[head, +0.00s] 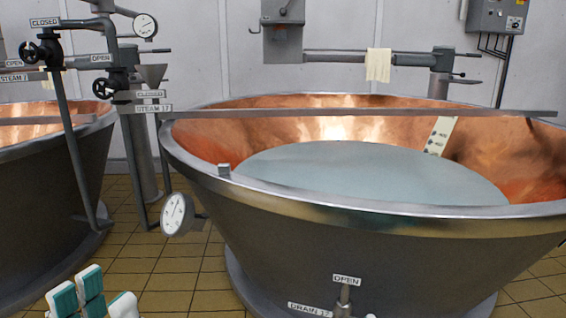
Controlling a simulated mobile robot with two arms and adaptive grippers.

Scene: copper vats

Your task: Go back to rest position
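My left gripper (98,298) shows at the bottom left edge, with white fingers and teal pads. Its fingertips stand apart, with nothing seen between them. The rest of the hand and its arm are below the picture. It is in front of the tiled floor, to the left of the large copper vat (300,232), and appears apart from it. My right gripper is not in view.
The vat holds pale liquid (370,172), with a metal bar (330,114) across it. A round gauge (177,214) juts from its left side. Another vat (40,185) stands left, below valves and pipes (108,87). Tiled floor (150,262) shows between the vats.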

